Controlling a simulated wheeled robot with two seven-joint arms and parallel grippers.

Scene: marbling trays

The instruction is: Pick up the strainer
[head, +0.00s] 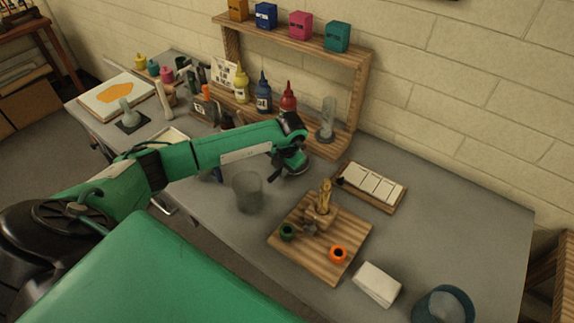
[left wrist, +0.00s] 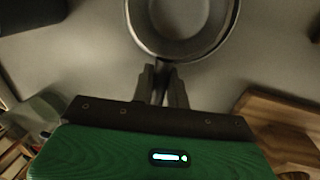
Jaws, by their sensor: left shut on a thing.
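The strainer (head: 247,190) is a grey, see-through, round cup shape near the middle of the table's front edge in the head view. In the left wrist view, the strainer (left wrist: 135,28) shows from above as a round vessel with a pale rim, cut off by the top edge. My left gripper (head: 273,177) reaches in from the left and is at the strainer's right side. In the left wrist view, the left gripper's fingers (left wrist: 161,68) are together at the near rim, shut on it. I cannot tell whether the strainer touches the table. My right gripper is not in view.
A wooden board (head: 280,243) with small pots stands right of the strainer. A wooden shelf (head: 362,85) with bottles is behind. A white block (head: 377,284), a blue-rimmed bowl (head: 443,305) and a card tray (head: 372,187) lie to the right. The table's far right is clear.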

